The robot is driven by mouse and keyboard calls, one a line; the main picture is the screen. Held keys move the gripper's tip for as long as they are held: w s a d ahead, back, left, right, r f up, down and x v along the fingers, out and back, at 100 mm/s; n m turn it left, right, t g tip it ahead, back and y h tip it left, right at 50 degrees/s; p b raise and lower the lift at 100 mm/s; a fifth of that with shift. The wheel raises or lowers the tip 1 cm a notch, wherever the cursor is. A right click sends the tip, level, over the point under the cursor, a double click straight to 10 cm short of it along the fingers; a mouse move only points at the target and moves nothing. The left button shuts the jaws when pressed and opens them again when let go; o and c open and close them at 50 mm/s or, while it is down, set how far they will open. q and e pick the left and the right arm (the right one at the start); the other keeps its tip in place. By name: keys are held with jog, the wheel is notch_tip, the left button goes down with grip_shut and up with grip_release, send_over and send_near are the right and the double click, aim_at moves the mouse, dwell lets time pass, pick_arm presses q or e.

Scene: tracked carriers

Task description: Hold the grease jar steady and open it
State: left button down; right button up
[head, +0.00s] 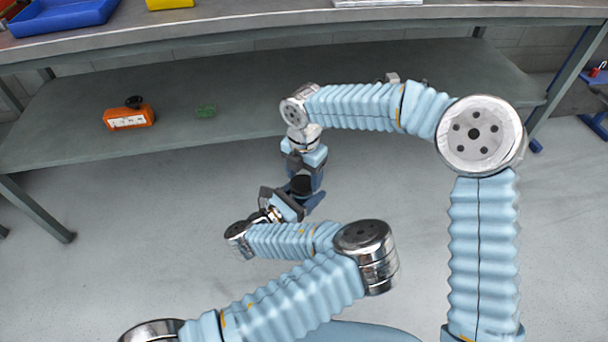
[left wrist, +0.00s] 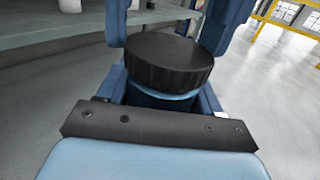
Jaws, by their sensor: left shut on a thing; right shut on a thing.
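The grease jar has a black ridged lid (left wrist: 168,58) and a blue body (left wrist: 160,98), and it stands roughly upright in the left wrist view. In the head view the jar (head: 302,184) is a small dark shape between my two grippers, mostly covered by them. My left gripper (head: 303,203) is shut on the jar body from the side, with its dark blue fingers flanking it. My right gripper (head: 304,174) points down from above and is shut on the lid. The lid sits on the body; I cannot tell whether it is loose.
A grey workbench has a lower shelf (head: 235,75) behind the arms. A blue tray (head: 62,16) is on the bench top. The jar is held over clear floor in front.

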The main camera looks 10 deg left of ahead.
jog(key=shift+r, duration=0.95)
jog(key=shift+r, duration=0.15)
jog(key=shift+r, duration=1.9)
